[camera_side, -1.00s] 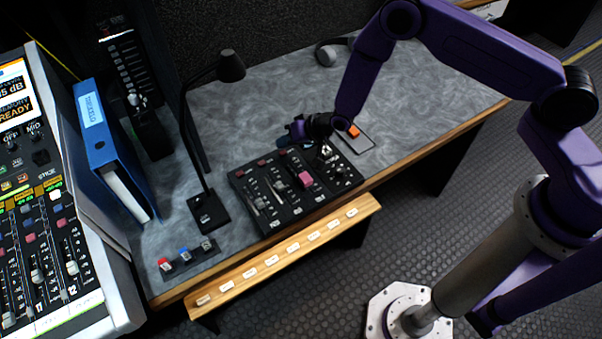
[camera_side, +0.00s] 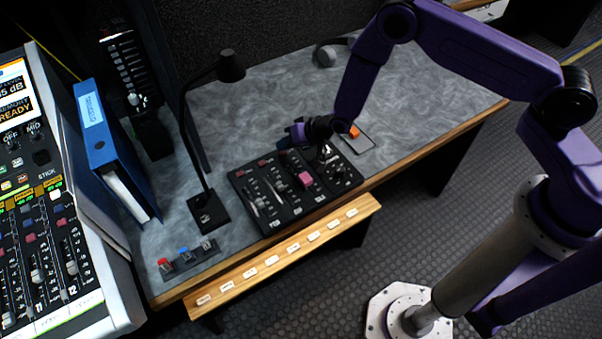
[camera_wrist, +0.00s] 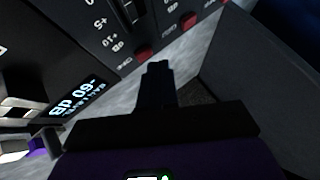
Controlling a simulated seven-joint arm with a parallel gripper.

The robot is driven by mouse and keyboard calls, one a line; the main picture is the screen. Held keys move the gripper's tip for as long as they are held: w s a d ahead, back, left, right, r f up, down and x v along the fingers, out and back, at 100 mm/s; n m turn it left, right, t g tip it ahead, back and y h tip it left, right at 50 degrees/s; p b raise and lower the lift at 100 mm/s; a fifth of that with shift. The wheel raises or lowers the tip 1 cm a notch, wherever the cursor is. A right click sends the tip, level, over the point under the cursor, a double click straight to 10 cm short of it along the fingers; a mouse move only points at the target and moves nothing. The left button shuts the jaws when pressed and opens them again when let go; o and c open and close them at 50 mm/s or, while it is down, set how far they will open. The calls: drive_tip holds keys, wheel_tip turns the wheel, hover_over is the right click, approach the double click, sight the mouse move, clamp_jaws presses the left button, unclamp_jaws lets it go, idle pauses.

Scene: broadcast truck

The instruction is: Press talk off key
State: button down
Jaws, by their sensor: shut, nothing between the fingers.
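I cannot tell whether the fingertips touch anything. A small key block (camera_side: 187,257) with red, blue and grey keys lies at the front left of the desk. No label reading talk off is legible, so I cannot tell which key it is.
A wooden strip (camera_side: 290,260) with white labels runs along the front.

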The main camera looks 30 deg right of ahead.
sight(286, 153)
drive_tip(key=shift+f, duration=0.45)
idle(0.7)
drive_tip(key=shift+r, duration=0.9)
wheel_tip(286, 153, up, 6)
idle(0.7)
